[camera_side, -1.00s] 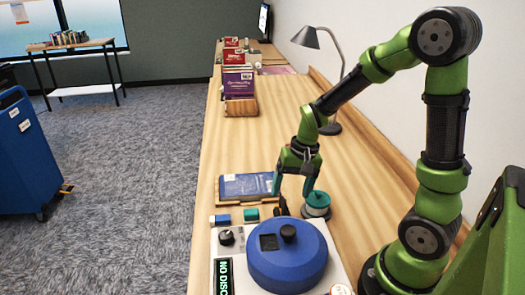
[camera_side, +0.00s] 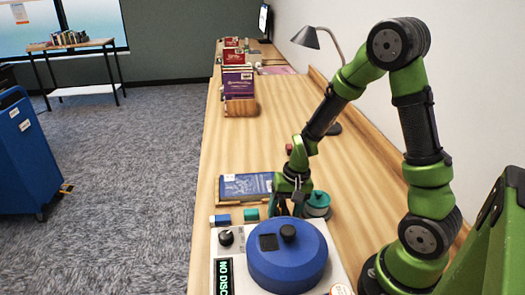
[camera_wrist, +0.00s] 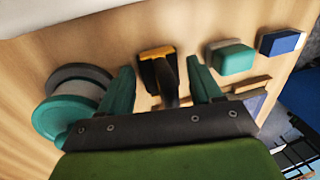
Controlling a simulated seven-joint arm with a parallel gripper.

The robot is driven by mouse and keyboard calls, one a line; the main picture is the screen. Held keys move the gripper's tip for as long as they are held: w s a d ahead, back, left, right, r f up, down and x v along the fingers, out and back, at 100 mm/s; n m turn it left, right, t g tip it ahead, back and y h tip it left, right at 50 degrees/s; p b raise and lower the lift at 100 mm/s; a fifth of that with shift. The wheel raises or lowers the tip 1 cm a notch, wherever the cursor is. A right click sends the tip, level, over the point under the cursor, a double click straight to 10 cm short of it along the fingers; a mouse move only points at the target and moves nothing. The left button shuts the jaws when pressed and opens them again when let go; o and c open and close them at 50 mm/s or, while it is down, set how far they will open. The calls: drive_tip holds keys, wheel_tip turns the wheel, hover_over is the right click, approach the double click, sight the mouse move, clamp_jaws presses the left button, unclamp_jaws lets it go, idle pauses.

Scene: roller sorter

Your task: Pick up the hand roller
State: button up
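The hand roller (camera_wrist: 157,67) is black with a yellow head and shows in the wrist view between the two green fingers of my gripper (camera_wrist: 160,78). The fingers are apart, with a visible gap on each side of the roller. The roller's handle runs back toward the palm and is partly hidden. In the side view my gripper (camera_side: 286,207) is low over the desk, behind the blue round device, and hides most of the roller.
A teal-and-grey spool (camera_side: 317,203) stands close on the right. A blue book (camera_side: 246,185) lies to the left. Blue and teal blocks (camera_side: 251,214) and a blue round device (camera_side: 287,263) are in front. The desk beyond (camera_side: 262,140) is mostly clear.

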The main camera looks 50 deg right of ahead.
drive_tip(key=c, duration=0.9)
wheel_tip(320, 180, up, 10)
